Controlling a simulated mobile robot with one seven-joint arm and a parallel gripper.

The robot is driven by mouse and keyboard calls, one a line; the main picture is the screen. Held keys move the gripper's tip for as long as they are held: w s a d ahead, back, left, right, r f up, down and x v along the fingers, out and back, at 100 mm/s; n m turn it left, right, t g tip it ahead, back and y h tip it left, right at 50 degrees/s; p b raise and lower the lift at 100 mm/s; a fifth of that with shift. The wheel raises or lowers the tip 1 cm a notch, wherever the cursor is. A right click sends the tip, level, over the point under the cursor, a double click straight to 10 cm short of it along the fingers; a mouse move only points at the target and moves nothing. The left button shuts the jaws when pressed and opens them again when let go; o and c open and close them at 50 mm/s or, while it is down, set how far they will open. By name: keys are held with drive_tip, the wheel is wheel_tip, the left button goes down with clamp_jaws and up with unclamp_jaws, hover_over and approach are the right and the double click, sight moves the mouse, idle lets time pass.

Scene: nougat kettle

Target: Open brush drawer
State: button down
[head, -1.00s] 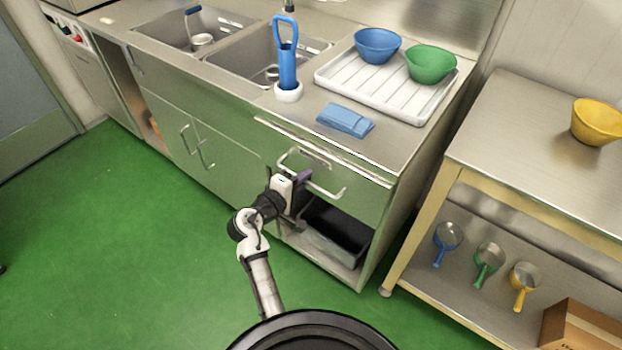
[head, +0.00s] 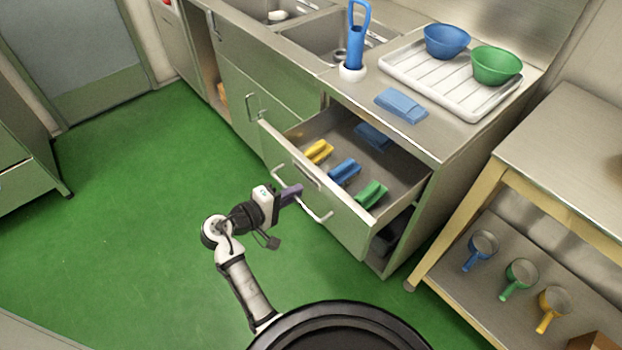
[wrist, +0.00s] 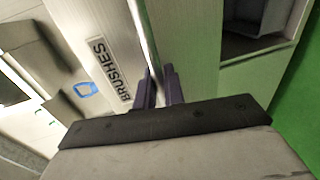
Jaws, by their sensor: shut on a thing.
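The brush drawer (head: 345,221) stands pulled well out from the steel counter in the head view. Inside lie a yellow brush (head: 318,151), a blue brush (head: 344,171), a green brush (head: 371,194) and a darker blue item (head: 373,137) further back. A BRUSHES label (wrist: 111,69) shows on the drawer front in the wrist view. My gripper (head: 297,190) is at the drawer front, shut on the bar handle (head: 317,214). In the wrist view the handle bar (wrist: 146,40) runs between the purple fingers (wrist: 160,86).
A dark bin (head: 384,240) sits in the open space below the drawer. Green floor (head: 150,190) is clear to the left. Bowls on a white rack (head: 430,85) stand on the counter.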

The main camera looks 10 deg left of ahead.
drive_tip(key=shift+f+v, duration=0.2)
drive_tip(key=shift+v, duration=0.85)
drive_tip(key=shift+f+v, duration=0.25)
drive_tip(key=shift+v, duration=0.85)
drive_tip(key=c, duration=1.6)
unclamp_jaws()
drive_tip(key=shift+s+a, duration=0.1)
drive_tip(key=v, duration=1.3)
drive_tip(key=shift+s+a+p, duration=0.15)
drive_tip(key=shift+s+p, duration=0.1)
drive_tip(key=shift+p, duration=0.1)
